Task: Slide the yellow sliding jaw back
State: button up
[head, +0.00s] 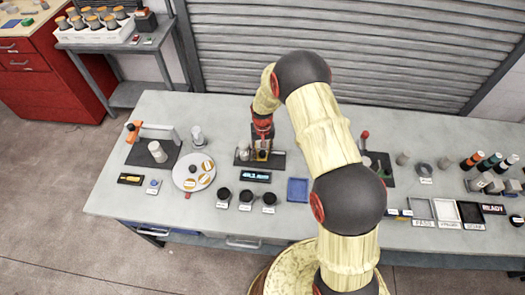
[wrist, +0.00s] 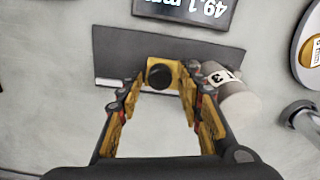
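The yellow sliding jaw (wrist: 160,64) with a round black knob (wrist: 160,76) stands on a dark base plate (wrist: 215,58). In the head view the jaw (head: 262,154) is partly covered by my gripper (head: 262,145). In the wrist view my gripper (wrist: 160,82) is open, its yellow fingers on either side of the jaw. A gap shows at the left finger; whether the right finger touches cannot be told. A grey cylinder (wrist: 236,98) with a numbered label lies or stands right beside the right finger. A display (wrist: 185,8) reads about 49.1 mm, upside down.
On the grey table (head: 225,225) a round white plate (head: 184,184) with discs stands left.

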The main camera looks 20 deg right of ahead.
grip_shut()
dwell(0.6)
